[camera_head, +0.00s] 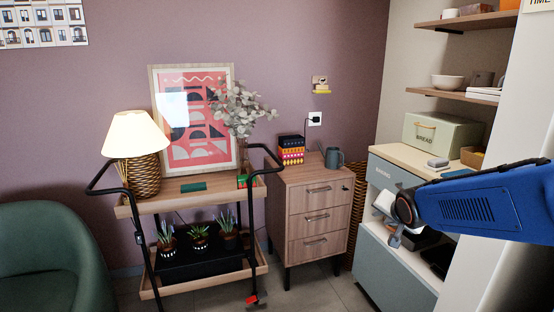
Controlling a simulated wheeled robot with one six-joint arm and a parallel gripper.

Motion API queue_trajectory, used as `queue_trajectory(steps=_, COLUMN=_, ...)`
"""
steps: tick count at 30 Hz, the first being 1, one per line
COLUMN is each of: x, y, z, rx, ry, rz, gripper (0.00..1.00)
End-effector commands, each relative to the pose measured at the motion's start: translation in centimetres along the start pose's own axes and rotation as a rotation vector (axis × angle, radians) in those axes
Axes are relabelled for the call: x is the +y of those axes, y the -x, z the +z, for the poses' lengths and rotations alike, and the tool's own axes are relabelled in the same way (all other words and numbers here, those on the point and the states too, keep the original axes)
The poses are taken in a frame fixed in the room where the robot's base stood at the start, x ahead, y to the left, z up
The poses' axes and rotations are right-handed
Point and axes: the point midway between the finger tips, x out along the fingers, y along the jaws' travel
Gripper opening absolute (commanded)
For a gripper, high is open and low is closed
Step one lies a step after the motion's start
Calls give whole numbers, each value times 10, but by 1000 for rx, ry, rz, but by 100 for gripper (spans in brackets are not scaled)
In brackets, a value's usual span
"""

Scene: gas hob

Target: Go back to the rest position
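My blue arm reaches in from the right edge of the head view. At its end my gripper (394,240) hangs in front of the grey-blue cabinet (387,262) with the cream top. The gripper is small and partly hidden by the arm's dark wrist, so I cannot tell whether its fingers are open or shut. I see nothing clearly held in it. No gas hob shows in this view.
A bread box (440,135) stands on the cabinet. A wooden drawer unit (312,212) stands left of it, then a black-framed trolley (215,193) with a lamp (136,135). A green armchair (50,255) is at far left. Some tiled floor (325,292) is clear.

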Motion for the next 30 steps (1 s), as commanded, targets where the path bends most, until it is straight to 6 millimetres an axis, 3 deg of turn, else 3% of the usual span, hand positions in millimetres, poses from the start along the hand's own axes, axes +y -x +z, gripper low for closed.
queue_trajectory(steps=1, x=6, y=17, z=6, rx=-12, ry=34, rz=18, gripper=25)
queue_trajectory(steps=8, x=42, y=84, z=49, rx=-118, ry=211, rz=99, gripper=25)
queue_trajectory(steps=18, x=92, y=179, z=130, rx=-327, ry=474, rz=132, gripper=25)
queue_trajectory(steps=24, x=115, y=219, z=172, rx=-438, ry=603, rz=110, gripper=25)
queue_trajectory(steps=30, x=125, y=236, z=191, rx=-487, ry=658, rz=93, gripper=25)
